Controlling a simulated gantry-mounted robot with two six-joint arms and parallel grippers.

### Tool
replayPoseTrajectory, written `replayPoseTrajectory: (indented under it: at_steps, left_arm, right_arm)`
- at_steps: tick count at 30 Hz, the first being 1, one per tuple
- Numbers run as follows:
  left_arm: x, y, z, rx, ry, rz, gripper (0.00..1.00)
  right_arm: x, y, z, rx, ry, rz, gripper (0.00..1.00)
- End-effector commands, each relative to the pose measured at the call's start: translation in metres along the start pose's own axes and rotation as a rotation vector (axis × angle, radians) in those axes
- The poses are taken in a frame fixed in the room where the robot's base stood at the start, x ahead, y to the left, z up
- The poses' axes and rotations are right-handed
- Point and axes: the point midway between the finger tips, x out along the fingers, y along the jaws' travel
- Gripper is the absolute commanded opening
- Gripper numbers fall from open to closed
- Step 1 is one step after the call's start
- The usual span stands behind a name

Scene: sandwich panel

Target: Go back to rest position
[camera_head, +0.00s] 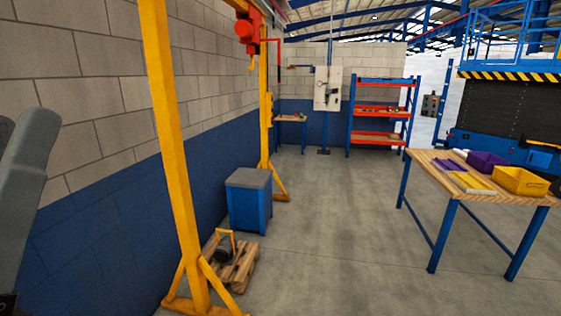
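A grey arm link of mine (30,185) shows at the left edge of the head view, upright and cut off by the frame. Neither of my grippers is in view, so I cannot see whether they are open or shut. My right arm does not show at all. No object is seen in a gripper.
A yellow gantry frame (170,150) stands at left, with a wooden pallet (243,272) and a blue cabinet (237,208) nearby. A wooden-topped table (429,159) at right bears a purple bin (487,162) and a yellow bin (519,181). A blue-and-orange shelf (381,112) stands behind. The middle floor is clear.

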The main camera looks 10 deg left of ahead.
Motion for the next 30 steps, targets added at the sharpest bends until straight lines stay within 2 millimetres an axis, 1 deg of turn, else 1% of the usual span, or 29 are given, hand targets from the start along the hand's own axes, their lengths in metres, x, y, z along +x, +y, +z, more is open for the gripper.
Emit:
replayPoseTrajectory:
  at_steps: [1,2,3,8,11,14,18,21,24,25,27,30]
  left_arm:
    - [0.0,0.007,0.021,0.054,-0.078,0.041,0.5]
    - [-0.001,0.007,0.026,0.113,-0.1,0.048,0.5]
    - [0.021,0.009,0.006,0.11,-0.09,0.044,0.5]
    - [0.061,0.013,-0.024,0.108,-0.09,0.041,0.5]
    - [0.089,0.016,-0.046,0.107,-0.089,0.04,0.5]
    - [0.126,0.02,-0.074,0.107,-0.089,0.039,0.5]
    - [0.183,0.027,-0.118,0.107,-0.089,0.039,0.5]
    - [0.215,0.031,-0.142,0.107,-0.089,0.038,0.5]
    - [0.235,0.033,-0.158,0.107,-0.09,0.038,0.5]
    - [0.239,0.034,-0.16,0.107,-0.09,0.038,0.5]
    - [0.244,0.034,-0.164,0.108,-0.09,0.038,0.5]
    - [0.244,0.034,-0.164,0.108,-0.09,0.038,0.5]
  right_arm:
    - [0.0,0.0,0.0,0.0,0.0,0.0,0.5]
    - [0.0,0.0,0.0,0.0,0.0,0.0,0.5]
    - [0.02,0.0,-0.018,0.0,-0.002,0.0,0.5]
    - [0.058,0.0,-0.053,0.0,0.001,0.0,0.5]
    - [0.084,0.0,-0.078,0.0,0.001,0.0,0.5]
    - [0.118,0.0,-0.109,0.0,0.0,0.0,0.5]
    - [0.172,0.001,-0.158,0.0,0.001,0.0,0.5]
    - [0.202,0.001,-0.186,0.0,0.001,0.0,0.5]
    - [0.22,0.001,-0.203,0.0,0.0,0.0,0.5]
    - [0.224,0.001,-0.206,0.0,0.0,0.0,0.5]
    - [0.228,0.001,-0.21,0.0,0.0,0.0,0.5]
    - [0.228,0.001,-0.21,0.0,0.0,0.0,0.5]
